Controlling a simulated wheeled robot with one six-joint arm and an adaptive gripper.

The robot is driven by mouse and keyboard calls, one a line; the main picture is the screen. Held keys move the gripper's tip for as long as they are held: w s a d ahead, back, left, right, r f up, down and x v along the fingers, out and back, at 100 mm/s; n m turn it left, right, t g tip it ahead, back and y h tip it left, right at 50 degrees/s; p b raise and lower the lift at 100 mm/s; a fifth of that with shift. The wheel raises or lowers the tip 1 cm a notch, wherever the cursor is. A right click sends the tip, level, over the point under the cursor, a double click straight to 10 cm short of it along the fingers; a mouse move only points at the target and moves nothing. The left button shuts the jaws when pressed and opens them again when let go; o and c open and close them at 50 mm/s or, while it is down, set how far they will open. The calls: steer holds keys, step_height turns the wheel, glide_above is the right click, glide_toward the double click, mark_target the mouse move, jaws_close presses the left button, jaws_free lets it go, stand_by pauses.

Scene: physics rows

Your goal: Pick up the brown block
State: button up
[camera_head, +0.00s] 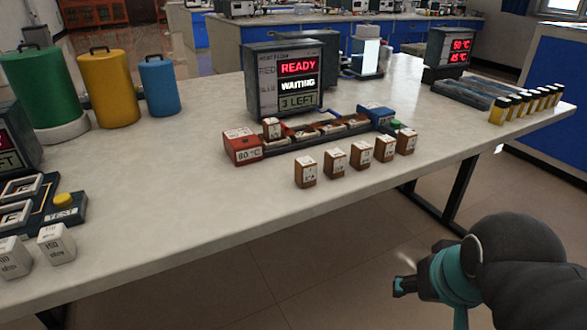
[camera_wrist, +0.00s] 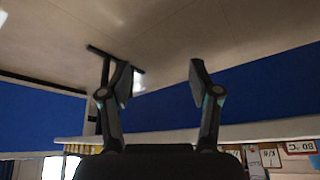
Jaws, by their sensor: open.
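Several brown blocks with white labelled tops and faces stand upright in a row near the table's front edge: the leftmost brown block (camera_head: 305,171), then others (camera_head: 335,164) (camera_head: 361,156) (camera_head: 384,149) (camera_head: 405,141). My gripper (camera_head: 402,287) is beyond the table's front edge, to the right of and apart from the blocks. In the wrist view my gripper (camera_wrist: 162,76) has its fingers spread with nothing between them. Brown blocks (camera_wrist: 254,162) show partly at that view's lower right.
The dark rack (camera_head: 320,137) has a red end block (camera_head: 242,147) and a blue end block (camera_head: 376,115). A display (camera_head: 285,80) reading READY, WAITING, 3 LEFT stands behind. The front-centre tabletop (camera_head: 170,205) is clear.

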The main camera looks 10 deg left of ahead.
steer(key=w+a+r+m+g, duration=0.2)
steer(key=w+a+r+m, duration=0.25)
steer(key=w+r, duration=0.3)
steer(key=w+a+r+m+g, duration=0.25)
steer(key=w+a+r, duration=0.35)
steer(key=r, duration=0.3)
steer(key=w+a+r+m+g, duration=0.1)
steer(key=w+a+r+m, duration=0.35)
steer(key=w+r, duration=0.3)
glide_above(336, 152)
steer(key=a, duration=0.1)
steer(key=shift+n, duration=0.45)
steer(key=f, duration=0.7)
steer(key=shift+s+f, duration=0.2)
steer(key=f, duration=0.2)
steer(key=d+f+b, duration=0.1)
steer(key=f, duration=0.1)
steer(key=shift+w+f, duration=0.1)
steer(key=shift+f, duration=0.65)
jaws_close()
